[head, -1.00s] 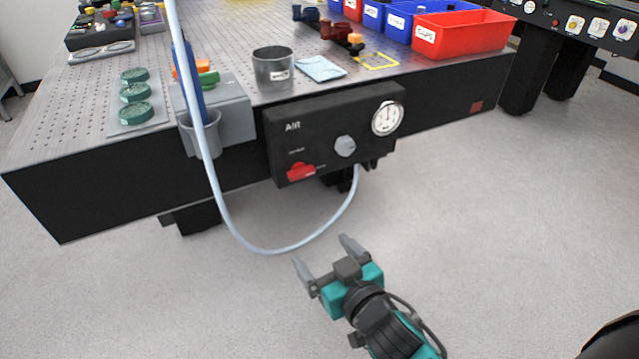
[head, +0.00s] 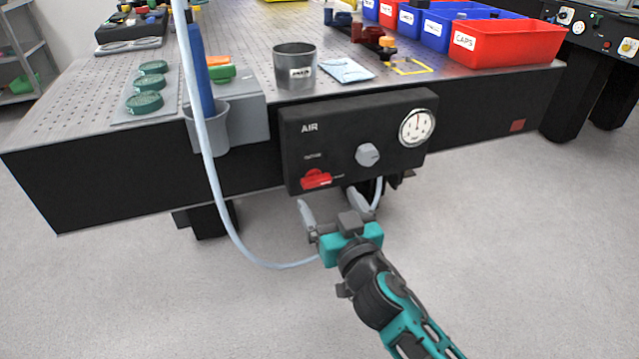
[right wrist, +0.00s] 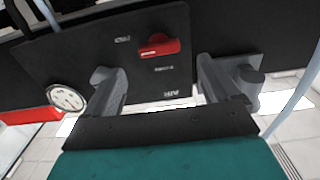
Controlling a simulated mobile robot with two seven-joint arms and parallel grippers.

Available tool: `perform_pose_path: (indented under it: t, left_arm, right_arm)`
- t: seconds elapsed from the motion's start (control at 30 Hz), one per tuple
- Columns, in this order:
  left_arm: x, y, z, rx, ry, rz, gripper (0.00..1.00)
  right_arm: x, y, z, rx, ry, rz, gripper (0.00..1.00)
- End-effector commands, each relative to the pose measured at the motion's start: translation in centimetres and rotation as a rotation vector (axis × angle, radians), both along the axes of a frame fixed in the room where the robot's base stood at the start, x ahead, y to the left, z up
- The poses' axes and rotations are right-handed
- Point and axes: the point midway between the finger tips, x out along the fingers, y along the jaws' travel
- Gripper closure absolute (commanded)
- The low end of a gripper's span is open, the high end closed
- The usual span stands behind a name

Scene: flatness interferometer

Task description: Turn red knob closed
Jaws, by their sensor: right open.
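The red knob (head: 316,179) sits low on the left of the front of the black AIR panel (head: 345,122), which is fixed to the table's front side. Its handle lies roughly sideways. In the right wrist view the red knob (right wrist: 158,47) shows beyond the fingers, between them. My right gripper (head: 335,204) is open and empty, just below the panel's lower edge and slightly right of the knob. It appears apart from the knob. My left gripper is not in view.
A grey knob (head: 367,154) and a round gauge (head: 417,127) are on the same panel. A pale hose (head: 221,209) loops down in front of the table, passing behind my right gripper. A grey cup holder (head: 212,128) is left of the panel. Open floor lies in front.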

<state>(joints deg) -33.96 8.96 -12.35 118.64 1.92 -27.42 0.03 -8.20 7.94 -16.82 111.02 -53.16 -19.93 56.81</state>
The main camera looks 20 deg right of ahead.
Motion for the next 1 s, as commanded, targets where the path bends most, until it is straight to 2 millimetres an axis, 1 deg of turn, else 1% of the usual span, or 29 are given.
perform_pose_path:
  t: [0.03,0.2,0.4,0.53,0.8,0.87,1.0]
  left_arm:
    - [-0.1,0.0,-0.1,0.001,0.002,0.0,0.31]
    - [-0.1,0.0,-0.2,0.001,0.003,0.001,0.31]
    - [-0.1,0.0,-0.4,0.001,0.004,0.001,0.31]
    - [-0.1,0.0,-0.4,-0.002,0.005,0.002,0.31]
    - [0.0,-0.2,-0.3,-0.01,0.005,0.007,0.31]
    - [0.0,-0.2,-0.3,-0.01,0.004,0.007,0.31]
    - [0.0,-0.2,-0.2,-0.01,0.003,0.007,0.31]
  right_arm:
    - [1.0,0.0,0.1,-0.003,-0.003,0.0,0.11]
    - [3.7,0.1,0.1,-0.004,-0.002,0.0,0.11]
    - [5.6,0.2,-0.1,-0.002,0.0,0.0,0.11]
    - [6.2,0.2,0.0,-0.001,0.0,0.0,0.11]
    - [6.2,0.2,0.0,0.0,0.001,0.0,0.11]
    - [6.2,0.2,0.0,0.0,0.001,0.0,0.15]
    - [6.2,0.2,0.0,-0.001,0.001,0.0,0.29]
